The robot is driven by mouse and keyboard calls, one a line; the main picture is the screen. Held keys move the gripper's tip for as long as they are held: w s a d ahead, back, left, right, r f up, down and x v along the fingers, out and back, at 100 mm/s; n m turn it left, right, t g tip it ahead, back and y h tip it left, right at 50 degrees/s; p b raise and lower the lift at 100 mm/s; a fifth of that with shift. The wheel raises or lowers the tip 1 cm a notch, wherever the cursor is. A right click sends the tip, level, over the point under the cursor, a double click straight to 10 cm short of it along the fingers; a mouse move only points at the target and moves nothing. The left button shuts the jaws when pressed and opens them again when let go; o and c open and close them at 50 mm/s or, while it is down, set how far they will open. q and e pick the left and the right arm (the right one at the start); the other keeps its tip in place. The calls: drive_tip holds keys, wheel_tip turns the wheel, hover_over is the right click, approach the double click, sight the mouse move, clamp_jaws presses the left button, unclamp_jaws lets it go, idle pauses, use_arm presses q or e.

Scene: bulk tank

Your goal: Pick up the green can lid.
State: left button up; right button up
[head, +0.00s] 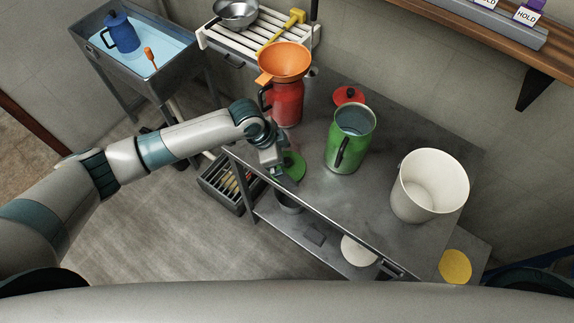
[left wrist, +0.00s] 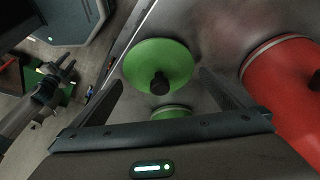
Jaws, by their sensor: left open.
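The green can lid (head: 294,163) lies on the grey metal table near its left edge. In the left wrist view the lid (left wrist: 152,58) is a green disc with a dark knob, lying between and beyond my two fingers. My left gripper (head: 279,172) is open and empty, at the left side of the lid in the head view. Its fingers (left wrist: 166,92) show apart in the wrist view. The green can (head: 346,150) stands open to the right, with a dark handle. My right gripper is not in view.
A red can (head: 288,105) with an orange funnel (head: 285,62) stands behind the lid. A red lid (head: 349,96) lies near the green can. A white bucket (head: 425,190) stands on the right. A sink (head: 150,50) and a drainer (head: 275,35) are farther back.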

sight(287, 160)
use_arm(q)
drive_tip(key=c, duration=0.9)
drive_tip(key=shift+r, duration=0.1)
wheel_tip(287, 160, up, 9)
drive_tip(key=b, duration=0.3)
drive_tip(key=shift+f, duration=0.2)
drive_tip(key=shift+r, duration=0.65)
